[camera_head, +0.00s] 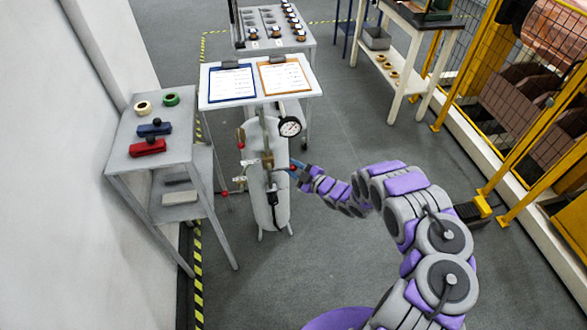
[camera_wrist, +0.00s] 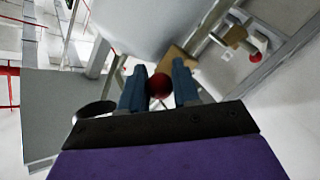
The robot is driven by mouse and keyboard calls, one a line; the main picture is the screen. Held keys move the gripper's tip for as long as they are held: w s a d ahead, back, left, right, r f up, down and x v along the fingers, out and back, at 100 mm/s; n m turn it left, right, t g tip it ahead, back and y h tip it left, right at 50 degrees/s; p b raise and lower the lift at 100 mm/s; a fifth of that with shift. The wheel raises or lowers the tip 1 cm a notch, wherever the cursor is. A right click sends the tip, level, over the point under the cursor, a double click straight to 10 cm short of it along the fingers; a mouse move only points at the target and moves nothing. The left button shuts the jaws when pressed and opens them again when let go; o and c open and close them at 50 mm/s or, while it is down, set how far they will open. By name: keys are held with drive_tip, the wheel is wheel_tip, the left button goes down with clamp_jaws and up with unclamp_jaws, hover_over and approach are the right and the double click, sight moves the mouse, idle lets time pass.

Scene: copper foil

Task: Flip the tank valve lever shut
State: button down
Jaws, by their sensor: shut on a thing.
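The tank (camera_head: 266,175) is a pale upright cylinder with a round pressure gauge (camera_head: 290,127) and brass valve fittings on its front. My gripper (camera_head: 299,167) reaches it from the right, at the height of the brass fittings. In the wrist view, its two blue fingers (camera_wrist: 159,86) are shut on a red ball knob (camera_wrist: 159,87), which looks like the end of the valve lever. The lever's shaft is mostly hidden behind the knob and fingers. Another red knob (camera_wrist: 257,57) shows at the upper right of the wrist view, on a brass fitting.
A table with two clipboards (camera_head: 232,82) stands right behind the tank. A grey side table (camera_head: 125,165) with tape rolls and red and blue tools stands to the left. Yellow mesh fencing (camera_head: 500,110) runs along the right.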

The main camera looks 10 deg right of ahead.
drive_tip(key=shift+w+r, duration=0.15)
drive_tip(key=shift+r, duration=0.25)
drive_tip(key=c, duration=1.2)
unclamp_jaws()
drive_tip(key=o, duration=0.3)
drive_tip(key=p+v, duration=0.1)
drive_tip(key=v, duration=1.6)
drive_tip(key=shift+d, duration=0.2)
